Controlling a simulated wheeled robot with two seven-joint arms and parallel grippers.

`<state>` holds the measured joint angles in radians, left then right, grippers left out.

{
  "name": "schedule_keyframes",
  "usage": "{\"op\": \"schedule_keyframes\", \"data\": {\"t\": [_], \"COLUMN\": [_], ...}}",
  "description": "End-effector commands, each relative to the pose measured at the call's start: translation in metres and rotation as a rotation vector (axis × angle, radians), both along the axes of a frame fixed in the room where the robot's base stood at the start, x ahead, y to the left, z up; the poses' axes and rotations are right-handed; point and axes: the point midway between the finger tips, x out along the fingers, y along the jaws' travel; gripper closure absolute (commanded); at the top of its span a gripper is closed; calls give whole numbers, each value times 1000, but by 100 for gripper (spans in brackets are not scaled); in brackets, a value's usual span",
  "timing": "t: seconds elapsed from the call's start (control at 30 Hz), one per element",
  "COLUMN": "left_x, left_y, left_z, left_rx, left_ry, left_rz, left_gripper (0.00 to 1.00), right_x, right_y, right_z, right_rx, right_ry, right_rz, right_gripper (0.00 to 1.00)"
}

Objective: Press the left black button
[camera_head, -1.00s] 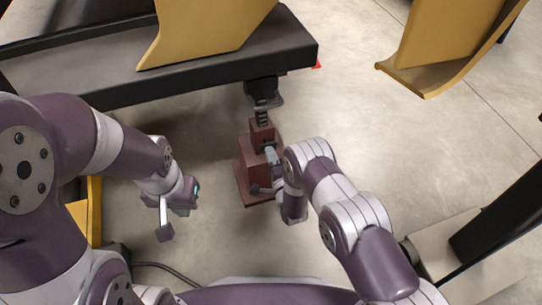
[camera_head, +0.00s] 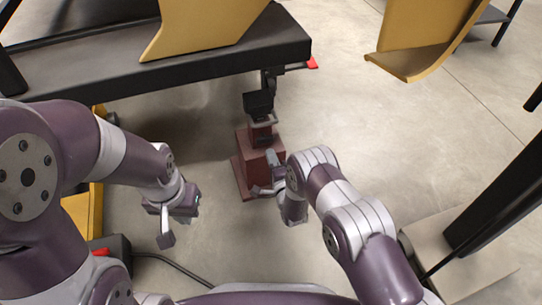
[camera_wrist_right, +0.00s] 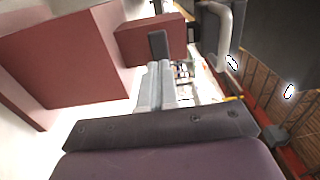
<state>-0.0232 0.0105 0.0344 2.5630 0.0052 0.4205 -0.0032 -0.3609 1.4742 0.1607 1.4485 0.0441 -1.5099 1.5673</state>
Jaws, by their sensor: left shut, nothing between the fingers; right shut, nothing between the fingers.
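I cannot make out a black button in either view. A stepped maroon block (camera_head: 262,150) stands on the floor in the head view, with a dark fixture (camera_head: 258,103) at its top. My right gripper (camera_head: 267,172) is shut and empty, close beside the block's near right side; I cannot tell whether it touches. In the right wrist view its pale fingers (camera_wrist_right: 158,65) lie together, with maroon faces (camera_wrist_right: 60,60) to the left and a smaller maroon box (camera_wrist_right: 150,40) beyond the tips. My left gripper (camera_head: 166,235) is shut and empty, pointing down, apart from the block at left.
A dark beam (camera_head: 170,65) with a yellow panel (camera_head: 200,25) crosses the top left. A curved yellow panel (camera_head: 415,50) hangs at the upper right. A black post (camera_head: 500,210) stands at the right. A cable (camera_head: 170,262) lies near the bottom. Concrete floor right of the block is open.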

Motion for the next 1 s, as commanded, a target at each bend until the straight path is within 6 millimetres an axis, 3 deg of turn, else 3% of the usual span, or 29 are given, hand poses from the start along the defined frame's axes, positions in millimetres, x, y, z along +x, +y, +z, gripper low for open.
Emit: {"op": "schedule_keyframes", "data": {"t": [0.03, 0.4, 0.6, 1.0], "left_x": [2, 1, 1, 1], "left_y": [0, 0, 0, 0], "left_z": [16, 49, 51, 50], "left_rx": [0, 0, 0, 0], "left_ry": [-5, -5, -5, -5], "left_rz": [0, 0, 0, 0], "left_gripper": [100, 100, 100, 100], "right_x": [-10, -75, -86, -86], "right_y": [-3, -24, -28, -28], "right_z": [9, 5, 2, 1], "right_rx": [-1, -1, -1, -1], "right_ry": [4, 4, 2, 2], "right_rz": [0, 0, 0, 0], "right_gripper": [100, 100, 100, 100]}}
